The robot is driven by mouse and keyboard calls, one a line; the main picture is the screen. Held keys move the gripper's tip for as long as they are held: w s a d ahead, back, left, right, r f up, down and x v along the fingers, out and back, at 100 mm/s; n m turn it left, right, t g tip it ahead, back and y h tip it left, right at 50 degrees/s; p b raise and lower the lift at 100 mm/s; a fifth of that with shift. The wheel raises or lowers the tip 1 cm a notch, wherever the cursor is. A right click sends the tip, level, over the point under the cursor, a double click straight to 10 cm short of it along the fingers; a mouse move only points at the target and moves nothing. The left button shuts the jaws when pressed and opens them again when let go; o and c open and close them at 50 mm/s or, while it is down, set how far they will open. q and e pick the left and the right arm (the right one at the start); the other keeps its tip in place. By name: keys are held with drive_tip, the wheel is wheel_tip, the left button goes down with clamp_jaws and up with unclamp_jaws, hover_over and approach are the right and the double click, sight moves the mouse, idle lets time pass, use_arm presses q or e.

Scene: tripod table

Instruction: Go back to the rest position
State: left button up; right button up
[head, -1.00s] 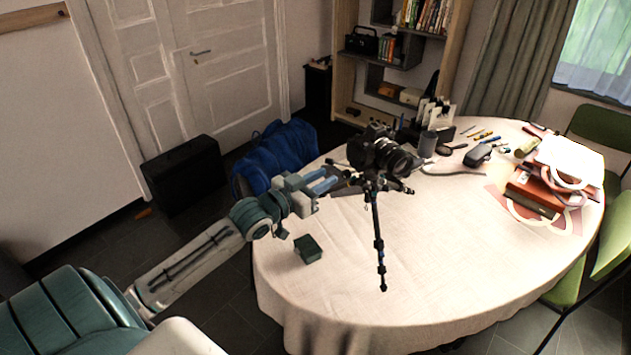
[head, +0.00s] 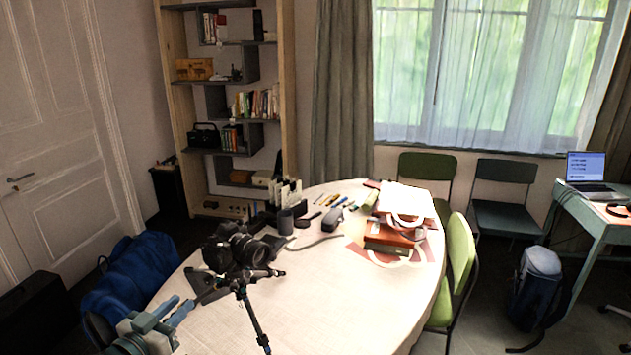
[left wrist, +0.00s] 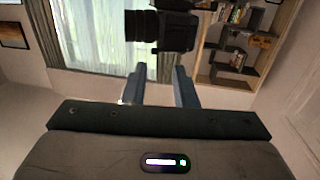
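A black camera (head: 238,250) sits on a small black tripod (head: 250,312), which stands on the oval table (head: 350,300) with a pale cloth. My left gripper (head: 172,309) is at the lower left of the head view, to the left of and nearer than the camera. Its two bluish fingers are apart with nothing between them. In the left wrist view my left gripper (left wrist: 160,87) shows spread fingers, with the black camera (left wrist: 160,30) upside down beyond the tips and a gap between. My right gripper is in neither view.
Books and papers (head: 395,230) lie at the table's far right, with pens and small items along the back. Green chairs (head: 460,262) stand at the right. A blue bag (head: 130,278) is on the floor at left. The table's front right is clear.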

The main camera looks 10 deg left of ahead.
use_arm(q)
drive_tip(key=s+d+f+n+g+y, duration=0.1)
drive_tip(key=s+d+f+g+y, duration=0.35)
drive_tip(key=s+f, duration=0.75)
drive_tip(key=s+d+f+g, duration=0.2)
drive_tip(key=s+f+g, duration=0.15)
drive_tip(key=s, duration=0.45)
drive_tip(key=s+d+f+g, duration=0.2)
drive_tip(key=s+g, duration=0.3)
drive_tip(key=s, duration=0.3)
wheel_tip(320, 180, down, 32)
drive_tip(key=a+n+g+b, duration=0.1)
drive_tip(key=a+g+b, duration=0.1)
drive_tip(key=s+a+f+g+b, duration=0.1)
drive_tip(key=s+f, duration=1.8)
drive_tip(key=f, duration=0.2)
drive_tip(key=shift+s+a+f+b, duration=0.2)
drive_tip(key=shift+s+a+b, duration=0.05)
drive_tip(key=shift+a+b, duration=0.1)
